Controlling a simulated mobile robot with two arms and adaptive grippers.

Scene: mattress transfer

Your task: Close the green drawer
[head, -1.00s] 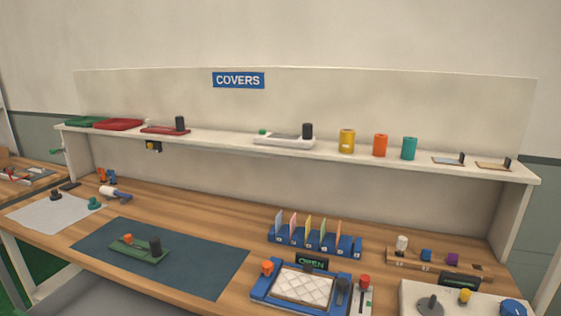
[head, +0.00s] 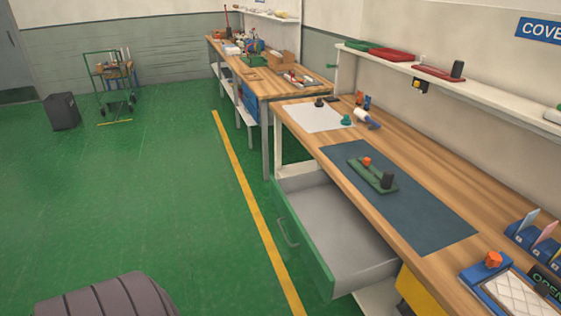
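The green drawer (head: 302,240) is pulled out from under the near workbench (head: 408,160). Its green front panel faces the floor aisle at the left, with a grey bar handle (head: 287,232) on it. The grey inside of the drawer shows and looks empty. Neither of my grippers is in view.
Green floor (head: 150,190) with a yellow line (head: 248,200) lies open to the left of the drawer. A yellow panel (head: 420,295) is under the bench to its right. A second bench (head: 262,78), a cart (head: 110,80) and a dark bin (head: 62,111) stand farther back.

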